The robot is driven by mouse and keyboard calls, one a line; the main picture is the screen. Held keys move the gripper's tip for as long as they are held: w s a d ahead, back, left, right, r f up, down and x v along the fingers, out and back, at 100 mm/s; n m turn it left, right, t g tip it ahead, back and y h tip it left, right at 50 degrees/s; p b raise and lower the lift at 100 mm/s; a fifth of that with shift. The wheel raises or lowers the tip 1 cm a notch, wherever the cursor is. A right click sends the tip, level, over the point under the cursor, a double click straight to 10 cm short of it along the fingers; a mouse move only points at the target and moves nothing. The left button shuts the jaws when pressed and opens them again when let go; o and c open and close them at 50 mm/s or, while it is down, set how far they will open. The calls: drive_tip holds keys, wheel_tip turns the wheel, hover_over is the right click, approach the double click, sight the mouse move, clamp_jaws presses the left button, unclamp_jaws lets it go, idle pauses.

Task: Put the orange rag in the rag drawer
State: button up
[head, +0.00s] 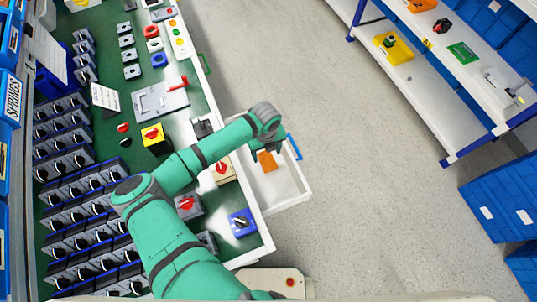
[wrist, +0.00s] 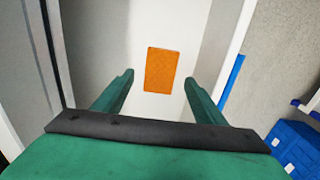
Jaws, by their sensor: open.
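The orange rag (head: 267,161) lies flat on the white floor of the open drawer (head: 292,204), which sticks out from the bench's right side. In the wrist view the orange rag (wrist: 164,70) lies beyond my fingertips, apart from them. My gripper (wrist: 158,88) is open, with its two green fingers spread and nothing between them. In the head view my gripper (head: 264,153) hangs over the drawer, close above the rag. The drawer's blue handle (head: 294,146) is on its right side. My arm hides part of the drawer's far end.
The green bench top (head: 112,153) carries rows of switches and several boxes, including a yellow box with a red knob (head: 153,138). A shelf (head: 440,105) and blue crates (head: 500,200) stand at the right. The grey floor between is clear.

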sight(267, 159)
wheel_tip(267, 159, up, 10)
idle(0.3)
drive_tip(key=shift+w, duration=0.1)
idle(0.4)
